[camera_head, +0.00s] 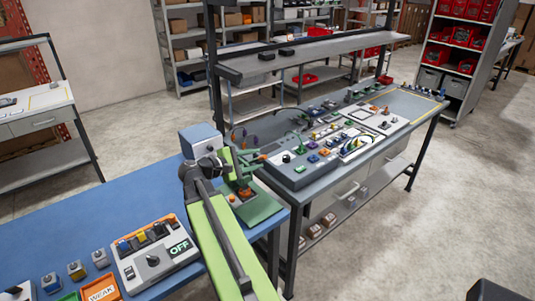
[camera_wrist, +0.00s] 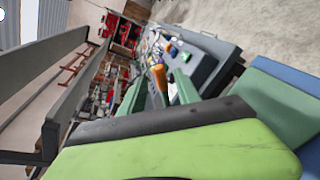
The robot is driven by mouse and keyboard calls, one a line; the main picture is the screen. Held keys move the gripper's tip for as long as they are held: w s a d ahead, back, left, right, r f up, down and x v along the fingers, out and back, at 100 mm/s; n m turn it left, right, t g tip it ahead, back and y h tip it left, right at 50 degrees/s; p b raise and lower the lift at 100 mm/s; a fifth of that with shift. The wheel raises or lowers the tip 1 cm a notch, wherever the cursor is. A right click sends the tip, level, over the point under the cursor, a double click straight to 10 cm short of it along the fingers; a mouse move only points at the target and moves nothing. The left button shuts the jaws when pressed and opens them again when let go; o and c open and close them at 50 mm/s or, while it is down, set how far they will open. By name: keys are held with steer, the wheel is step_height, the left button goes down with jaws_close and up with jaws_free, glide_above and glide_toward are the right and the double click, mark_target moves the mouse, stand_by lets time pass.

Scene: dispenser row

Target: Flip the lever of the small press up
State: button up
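The small press is green, with a flat base (camera_head: 262,210) and an upright frame (camera_head: 238,165). It stands at the right end of the blue table. An orange-tipped part, apparently its lever, sticks out to the right near the top (camera_head: 262,157).
A blue-grey box (camera_head: 200,138) stands behind my gripper. A control panel (camera_head: 155,255) with a knob and an "OFF" label lies left of my arm on the blue table (camera_head: 90,217). A grey bench (camera_head: 405,102) with many small devices stands to the right.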

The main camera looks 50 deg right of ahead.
steer(key=p+v, duration=0.1)
steer(key=v, duration=0.9)
steer(key=shift+a+p, duration=0.2)
steer(key=shift+p, duration=0.2)
steer(key=shift+f, duration=0.1)
